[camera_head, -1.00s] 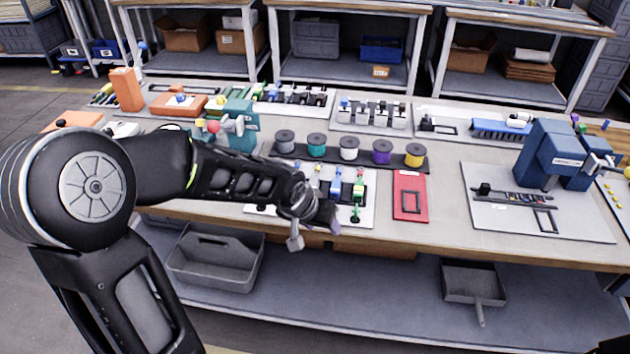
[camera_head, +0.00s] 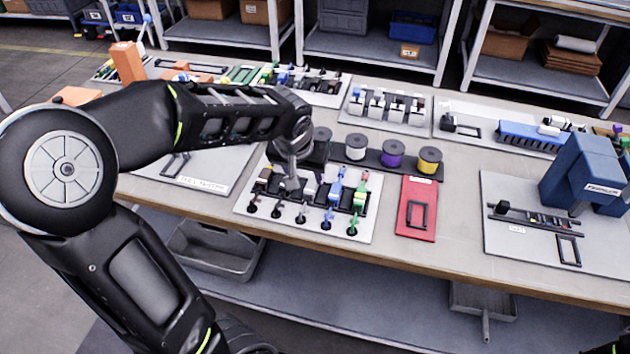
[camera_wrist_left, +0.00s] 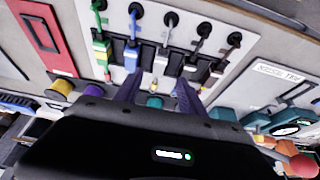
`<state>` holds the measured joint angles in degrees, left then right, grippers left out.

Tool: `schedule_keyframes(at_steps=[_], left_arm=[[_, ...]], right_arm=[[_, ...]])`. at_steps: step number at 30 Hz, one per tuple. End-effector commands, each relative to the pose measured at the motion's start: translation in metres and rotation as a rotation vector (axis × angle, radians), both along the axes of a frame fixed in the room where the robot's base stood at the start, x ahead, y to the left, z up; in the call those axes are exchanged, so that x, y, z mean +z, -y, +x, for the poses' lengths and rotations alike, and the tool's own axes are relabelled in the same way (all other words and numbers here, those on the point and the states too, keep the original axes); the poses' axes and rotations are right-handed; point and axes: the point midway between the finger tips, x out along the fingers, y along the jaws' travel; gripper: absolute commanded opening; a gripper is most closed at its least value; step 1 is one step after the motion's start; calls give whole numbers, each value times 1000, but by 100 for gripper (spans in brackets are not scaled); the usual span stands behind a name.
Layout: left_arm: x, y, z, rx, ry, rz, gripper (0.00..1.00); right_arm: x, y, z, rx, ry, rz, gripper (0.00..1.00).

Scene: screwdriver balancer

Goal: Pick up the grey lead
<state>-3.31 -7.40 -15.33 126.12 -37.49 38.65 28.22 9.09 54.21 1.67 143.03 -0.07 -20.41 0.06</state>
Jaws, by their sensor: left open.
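The lead rack (camera_head: 250,208) is a pale board with several short coloured leads side by side in dark clips. The green lead (camera_head: 359,195) and blue lead (camera_head: 334,190) stand at its right. My left gripper (camera_head: 292,185) points down over the rack's left half and hides part of the leads there. In the left wrist view the open left gripper (camera_wrist_left: 158,92) has its purple fingers apart, with a pale lead (camera_wrist_left: 162,58) ahead between them. A dark grey-looking lead (camera_wrist_left: 190,66) is just right of it. I cannot tell surely which is the grey lead. Nothing is held.
Behind the rack stand spools, among them white (camera_head: 356,146), purple (camera_head: 392,153) and yellow (camera_head: 429,159). A red plate (camera_head: 416,222) lies right of the rack. A blue machine (camera_head: 580,175) stands further right. The bench between them is clear.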

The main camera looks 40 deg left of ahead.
Motion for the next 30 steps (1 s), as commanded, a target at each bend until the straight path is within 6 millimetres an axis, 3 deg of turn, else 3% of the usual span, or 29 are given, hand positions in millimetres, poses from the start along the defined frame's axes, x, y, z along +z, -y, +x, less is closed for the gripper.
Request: schedule_keyframes(at_steps=[9, 20, 30], left_arm=[[-23, -3, 9, 0, -2, -1, 47], [-27, -3, 10, 0, -1, 0, 47], [-67, -9, 24, -1, -3, -1, 47]], right_arm=[[0, 0, 1, 0, 1, 0, 47], [1, 0, 1, 0, 1, 0, 47], [6, 0, 0, 0, 1, 0, 47]])
